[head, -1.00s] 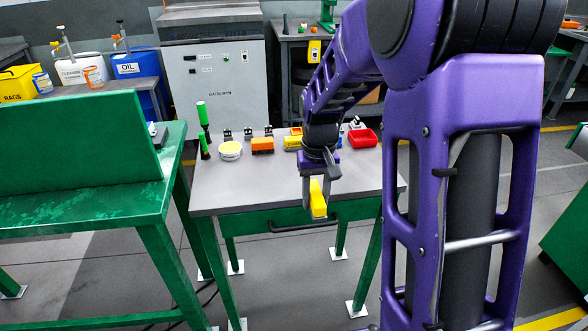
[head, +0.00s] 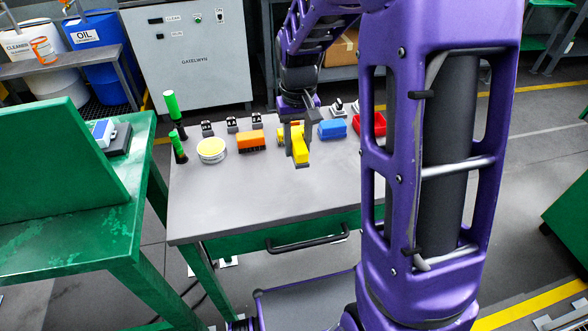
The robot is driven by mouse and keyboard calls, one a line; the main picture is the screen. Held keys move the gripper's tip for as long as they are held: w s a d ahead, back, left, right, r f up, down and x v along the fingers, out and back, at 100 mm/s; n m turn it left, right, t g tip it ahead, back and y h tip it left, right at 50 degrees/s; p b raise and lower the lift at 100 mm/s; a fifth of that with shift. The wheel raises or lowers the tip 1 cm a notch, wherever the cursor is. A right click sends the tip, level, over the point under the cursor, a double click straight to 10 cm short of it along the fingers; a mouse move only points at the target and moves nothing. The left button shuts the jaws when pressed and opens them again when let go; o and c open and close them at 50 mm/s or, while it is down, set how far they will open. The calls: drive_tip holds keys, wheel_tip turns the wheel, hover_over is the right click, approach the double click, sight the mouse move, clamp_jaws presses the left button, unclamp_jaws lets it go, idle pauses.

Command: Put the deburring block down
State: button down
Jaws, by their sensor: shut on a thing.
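My gripper (head: 299,155) is shut on a yellow block (head: 300,143), taken here as the deburring block. The gripper points down over the grey top of the green-framed table (head: 262,195). The block hangs between the fingers; from this view I cannot tell whether its lower end touches the table. An orange block (head: 250,141) stands to its left and a blue block (head: 332,129) behind it to the right. A small yellow object (head: 281,134) is partly hidden behind my gripper.
A red bin (head: 379,124) at the right is partly hidden by my arm. Small labelled stands line the back. The table's front half is clear.

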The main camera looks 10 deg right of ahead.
sight(297, 182)
wheel_tip(297, 182, down, 10)
drive_tip(key=shift+r+b, duration=0.15)
drive_tip(key=shift+b, duration=0.45)
drive_tip(key=c, duration=0.5)
unclamp_jaws()
drive_tip(key=shift+r, duration=0.1)
